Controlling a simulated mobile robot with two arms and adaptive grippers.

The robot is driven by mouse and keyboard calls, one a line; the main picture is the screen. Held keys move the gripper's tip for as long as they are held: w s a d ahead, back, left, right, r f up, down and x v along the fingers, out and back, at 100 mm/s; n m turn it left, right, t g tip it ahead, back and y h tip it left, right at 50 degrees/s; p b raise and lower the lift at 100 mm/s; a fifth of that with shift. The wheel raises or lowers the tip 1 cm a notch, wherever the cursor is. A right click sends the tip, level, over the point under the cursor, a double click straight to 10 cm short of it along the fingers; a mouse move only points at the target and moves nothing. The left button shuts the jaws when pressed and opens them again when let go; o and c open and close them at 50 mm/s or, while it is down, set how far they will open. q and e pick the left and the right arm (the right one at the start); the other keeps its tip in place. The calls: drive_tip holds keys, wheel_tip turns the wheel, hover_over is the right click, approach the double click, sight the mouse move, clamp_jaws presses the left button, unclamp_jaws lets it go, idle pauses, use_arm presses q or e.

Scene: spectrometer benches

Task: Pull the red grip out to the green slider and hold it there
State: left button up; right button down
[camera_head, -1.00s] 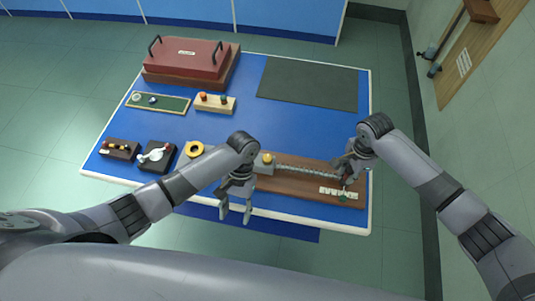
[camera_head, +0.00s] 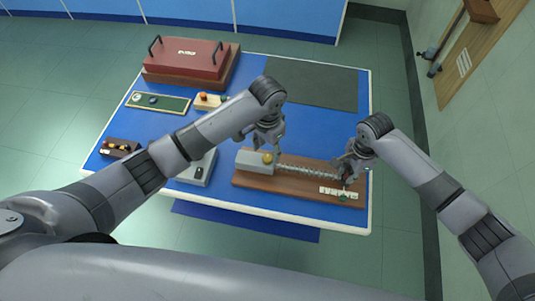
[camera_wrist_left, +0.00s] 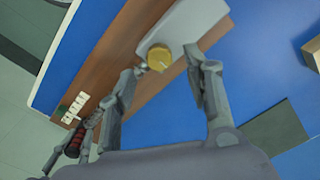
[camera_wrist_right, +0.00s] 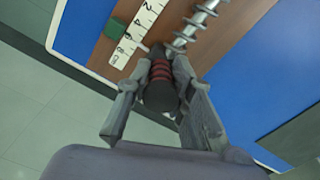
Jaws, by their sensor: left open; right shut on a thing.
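The spring device is a brown wooden board (camera_head: 240,181) with a grey block (camera_head: 248,164), a brass knob (camera_head: 267,157) on the block and a spring (camera_head: 304,171). My right gripper (camera_head: 345,174) is shut on the dark grip with red rings (camera_wrist_right: 160,82), at the spring's right end. A white numbered scale (camera_wrist_right: 137,38) lies beside it, with the green slider (camera_wrist_right: 115,28) at its edge; the slider also shows in the head view (camera_head: 344,197). My left gripper (camera_wrist_left: 166,72) is open above the board, its fingers around or just over the brass knob (camera_wrist_left: 159,57); contact cannot be told.
A red lidded case (camera_head: 187,58) stands at the back left, and a dark mat (camera_head: 330,84) at the back right. Small devices, including a grey box (camera_head: 199,169), sit left of the board. The table's front edge lies close to the board.

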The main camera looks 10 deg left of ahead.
sight(268, 157)
use_arm(q)
drive_tip(key=shift+f, duration=2)
drive_tip(key=shift+c, duration=0.2)
clamp_jaws()
